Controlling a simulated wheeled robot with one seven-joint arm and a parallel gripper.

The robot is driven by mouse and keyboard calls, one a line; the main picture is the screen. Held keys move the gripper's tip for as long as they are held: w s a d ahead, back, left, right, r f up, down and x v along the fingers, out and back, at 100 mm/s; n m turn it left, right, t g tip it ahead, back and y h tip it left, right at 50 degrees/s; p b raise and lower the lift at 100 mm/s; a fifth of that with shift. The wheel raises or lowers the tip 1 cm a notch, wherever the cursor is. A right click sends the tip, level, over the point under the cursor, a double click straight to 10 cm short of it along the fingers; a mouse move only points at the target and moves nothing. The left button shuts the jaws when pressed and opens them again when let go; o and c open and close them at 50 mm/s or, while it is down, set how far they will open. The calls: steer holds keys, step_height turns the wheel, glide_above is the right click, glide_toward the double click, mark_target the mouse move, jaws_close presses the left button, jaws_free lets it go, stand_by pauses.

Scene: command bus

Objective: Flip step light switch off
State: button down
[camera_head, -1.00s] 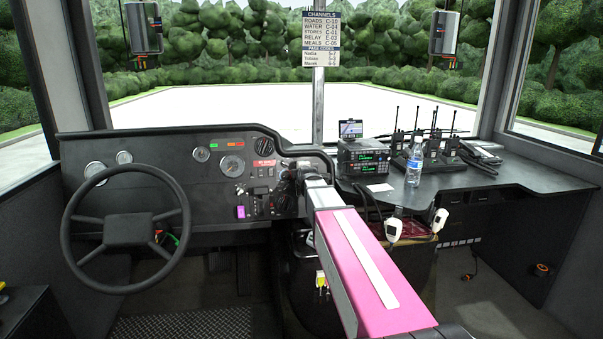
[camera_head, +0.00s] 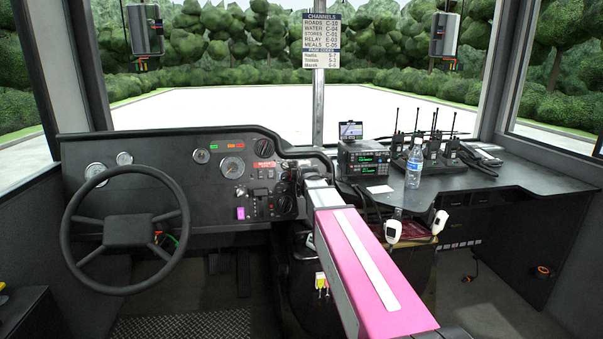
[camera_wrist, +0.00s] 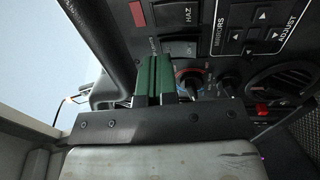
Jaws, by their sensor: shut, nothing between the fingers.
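The dash switch panel shows close up in the wrist view, with a dark rocker switch (camera_wrist: 180,47) below another rocker switch marked HAZ (camera_wrist: 181,17). Small lettering beside the lower rocker is partly hidden, so I cannot tell for sure which one is the step light switch. My gripper (camera_wrist: 153,62) is shut and empty. Its green fingertips are just left of the lower rocker; I cannot tell whether they touch the panel. In the head view the arm reaches to the right end of the dashboard (camera_head: 205,200), and the fingertips are hard to make out there.
Rotary knobs (camera_wrist: 188,80) and a mirror adjust pad (camera_wrist: 262,25) sit near my gripper. The steering wheel (camera_head: 128,228) is at left. A radio unit (camera_head: 363,160), a water bottle (camera_head: 414,166) and several handheld radios stand on the right-hand counter (camera_head: 500,175).

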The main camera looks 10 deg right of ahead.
steer(key=r+v, duration=0.2)
steer(key=v, duration=0.9)
steer(key=shift+r, duration=0.35)
steer(key=shift+s+f, duration=0.1)
steer(key=shift+s, duration=0.05)
steer(key=s+f+m+g, duration=0.7)
steer(key=s+f, duration=0.5)
steer(key=f, duration=0.5)
steer(key=s+f+m+g, duration=0.8)
steer(key=s+f+m, duration=0.3)
steer(key=f, duration=0.6)
steer(key=shift+s+d+f, duration=0.3)
steer(key=shift+s+d, duration=0.05)
steer(key=shift+s, duration=0.85)
